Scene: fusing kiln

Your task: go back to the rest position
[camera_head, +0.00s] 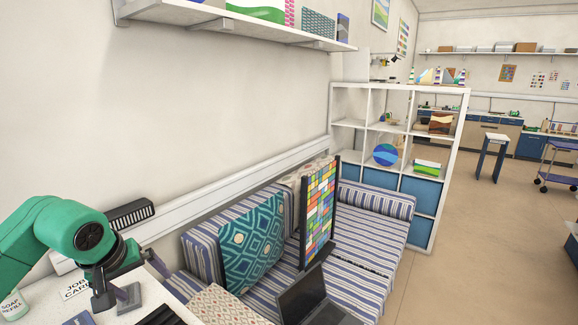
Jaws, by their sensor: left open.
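My left arm comes in from the left, green with dark joints, and bends down at the wrist. My left gripper (118,300) points down over the white table (52,300) at the bottom left. Its fingers are apart, and I see nothing held between them. A small grey block lies by the fingers; I cannot tell whether they touch it. My right gripper is not in view.
A "JOB CARD" sign (76,286) and a soap refill container (11,304) are near my arm. A striped sofa (357,290) with a teal cushion (250,245) and a coloured glass panel (319,212) is beyond. A wall shelf (230,22) hangs above. Open floor (480,250) lies right.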

